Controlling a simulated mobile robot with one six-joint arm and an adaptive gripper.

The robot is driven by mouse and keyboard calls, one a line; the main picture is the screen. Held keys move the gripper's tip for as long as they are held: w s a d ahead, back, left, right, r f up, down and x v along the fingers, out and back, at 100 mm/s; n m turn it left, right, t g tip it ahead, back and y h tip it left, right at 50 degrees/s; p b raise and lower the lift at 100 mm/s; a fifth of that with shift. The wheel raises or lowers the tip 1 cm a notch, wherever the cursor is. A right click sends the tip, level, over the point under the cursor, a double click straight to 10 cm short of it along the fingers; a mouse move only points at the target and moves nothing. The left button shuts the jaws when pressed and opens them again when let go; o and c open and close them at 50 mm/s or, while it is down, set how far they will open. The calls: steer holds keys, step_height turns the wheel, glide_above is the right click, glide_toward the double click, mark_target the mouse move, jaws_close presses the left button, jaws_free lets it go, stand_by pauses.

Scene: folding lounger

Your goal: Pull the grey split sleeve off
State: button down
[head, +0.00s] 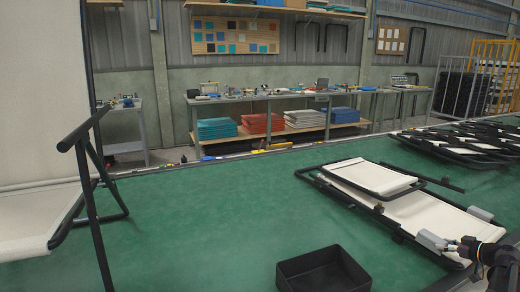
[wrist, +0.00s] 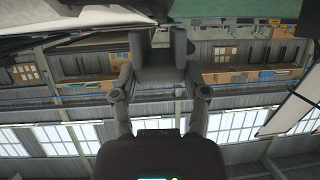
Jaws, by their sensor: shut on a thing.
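A grey split sleeve (head: 431,240) is at the near right of the folded lounger (head: 425,212), by its black frame tube. My gripper (head: 462,246) reaches in from the right edge and is shut on this sleeve. In the wrist view the sleeve (wrist: 160,78) is a dark grey block between the two fingers of my gripper (wrist: 160,92). Whether the sleeve is still around the tube cannot be told. A second grey piece (head: 480,213) sits on the lounger's far right side.
An empty black bin (head: 322,272) stands on the green table (head: 220,215), left of the lounger. An upright lounger with black legs (head: 92,190) is at the left. More folded frames (head: 465,145) lie at the far right. The table's middle is clear.

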steer(key=shift+r+p, duration=0.95)
steer(key=shift+r, duration=0.05)
steer(key=shift+r, duration=0.3)
steer(key=shift+r+p, duration=2.9)
steer(key=shift+p, duration=0.3)
